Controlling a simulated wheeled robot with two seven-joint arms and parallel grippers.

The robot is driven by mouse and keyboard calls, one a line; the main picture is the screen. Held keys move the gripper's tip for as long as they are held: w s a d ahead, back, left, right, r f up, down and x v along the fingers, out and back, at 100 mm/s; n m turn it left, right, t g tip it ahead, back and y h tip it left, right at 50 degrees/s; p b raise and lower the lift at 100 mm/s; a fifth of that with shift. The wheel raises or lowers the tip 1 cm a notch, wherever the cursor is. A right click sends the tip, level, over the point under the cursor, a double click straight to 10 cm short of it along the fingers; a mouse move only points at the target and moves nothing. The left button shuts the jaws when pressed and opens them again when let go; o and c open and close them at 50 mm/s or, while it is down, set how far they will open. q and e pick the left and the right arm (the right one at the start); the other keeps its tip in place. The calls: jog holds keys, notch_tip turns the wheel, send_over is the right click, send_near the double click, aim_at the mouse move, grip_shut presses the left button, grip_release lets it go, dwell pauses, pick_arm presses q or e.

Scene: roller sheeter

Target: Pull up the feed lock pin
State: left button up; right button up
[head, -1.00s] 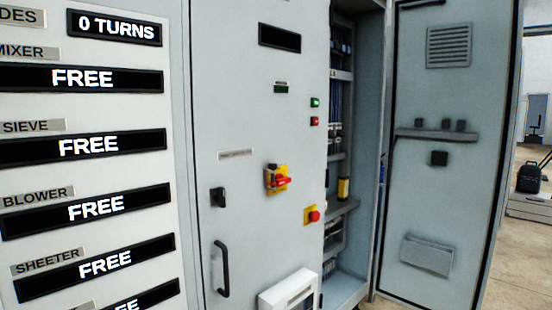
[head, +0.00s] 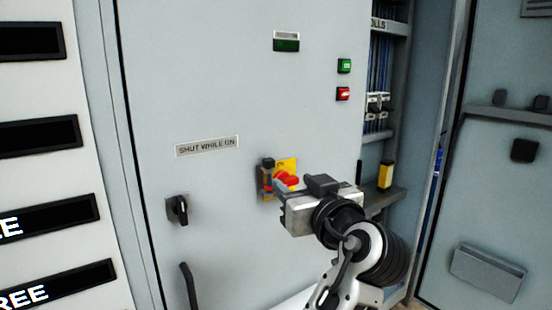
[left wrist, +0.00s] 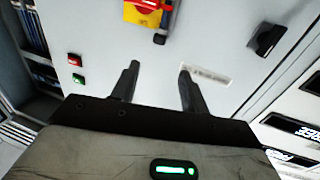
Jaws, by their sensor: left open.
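No feed lock pin can be made out in either view. My left gripper (head: 320,184) is in front of the grey cabinet door, just right of a red rotary switch (head: 287,179) on a yellow plate. In the left wrist view my left gripper (left wrist: 158,72) has its two dark fingers apart, with nothing between them but the door surface behind. There the red switch (left wrist: 148,5) is at the top edge, beyond the fingertips. My right gripper is not in view.
The door (head: 220,90) carries a "SHUT WHILE ON" label (head: 207,146), a black knob (head: 178,209), a handle (head: 188,287), and green (head: 344,66) and red (head: 343,94) buttons. An open cabinet door (head: 480,200) stands at right. Dark display panels (head: 50,217) are at left.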

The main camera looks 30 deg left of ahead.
aim_at(272, 162)
pick_arm(q)
jog(key=p+x, duration=0.3)
jog(key=x, duration=0.9)
jog(key=shift+w+d+f, duration=0.1)
jog(key=shift+c, duration=0.4)
grip_shut()
jog(key=shift+w, duration=0.1)
